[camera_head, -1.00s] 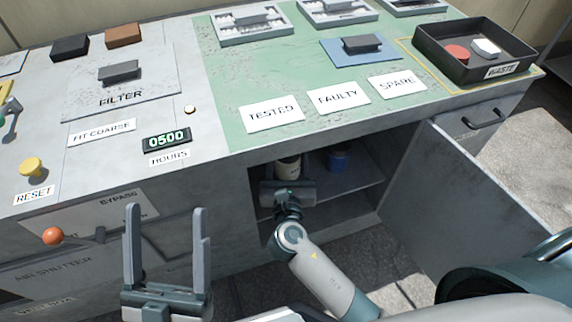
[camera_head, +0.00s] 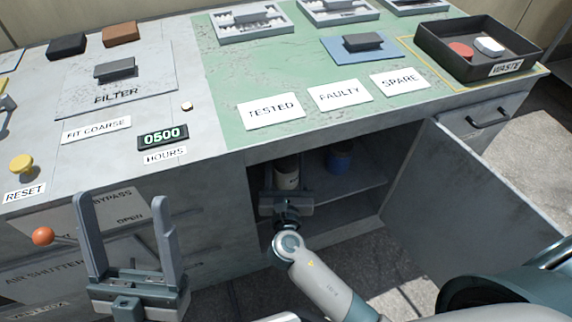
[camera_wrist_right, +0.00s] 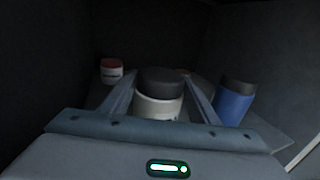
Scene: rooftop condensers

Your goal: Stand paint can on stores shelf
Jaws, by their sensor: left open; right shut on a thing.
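The pale paint can (camera_wrist_right: 158,100) with a dark grey lid stands upright between the fingers of my right gripper (camera_wrist_right: 160,88), which is shut on it. In the head view the paint can (camera_head: 286,177) shows just inside the open cupboard, partly hidden by the worktop edge and my gripper. The stores shelf (camera_head: 372,187) is the board inside that cupboard. Whether the can's base touches the shelf is hidden. My left gripper (camera_head: 127,198) is open and empty, in front of the cabinet at the left, fingers pointing up.
A blue can (camera_head: 339,157) is inside the cupboard, right of the paint can; it also shows in the wrist view (camera_wrist_right: 235,100). A white can with a red lid (camera_wrist_right: 111,71) stands at the left. The cupboard door (camera_head: 465,205) hangs open on the right. The worktop lies above.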

